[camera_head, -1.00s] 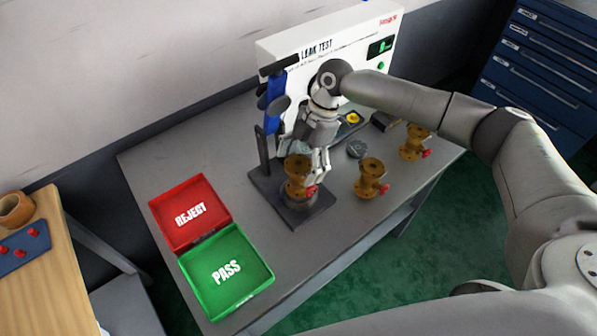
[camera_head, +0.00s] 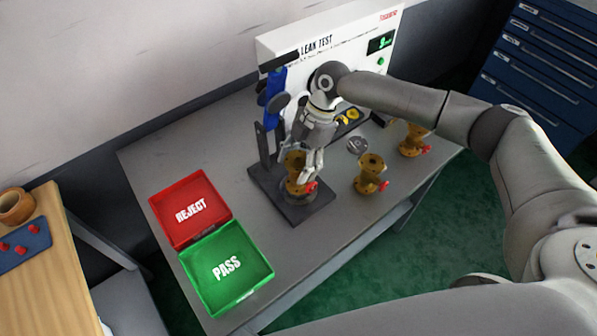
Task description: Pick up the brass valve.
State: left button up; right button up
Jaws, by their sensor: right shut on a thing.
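A brass valve (camera_head: 296,185) with a red handle stands on the dark base plate (camera_head: 318,206) of the fixture on the grey table. My right gripper (camera_head: 302,172) comes down over this valve and is shut on its upper body, hiding part of it. A second brass valve (camera_head: 370,174) with a red handle stands to the right on the table. A third brass valve (camera_head: 412,143) stands farther right, partly behind my right arm. My left gripper is not in view.
The red REJECT tray (camera_head: 183,236) and green PASS tray (camera_head: 250,296) are on the table's left. The white leak tester (camera_head: 345,50) stands behind, with a blue clamp (camera_head: 272,88) beside my gripper. A dark disc (camera_head: 357,145) lies behind the second valve.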

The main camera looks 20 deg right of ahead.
jog(key=shift+a+r, duration=0.1)
grip_shut()
jog(key=shift+w, duration=0.1)
jog(key=shift+r+b, duration=0.5)
jog(key=shift+r, duration=0.1)
jog(key=s+d+r+b, duration=0.4)
jog(key=s+d+r, duration=0.5)
jog(key=s+r, duration=0.1)
jog(key=shift+s+r, duration=0.35)
jog(key=shift+r, duration=0.5)
jog(key=shift+d, duration=0.1)
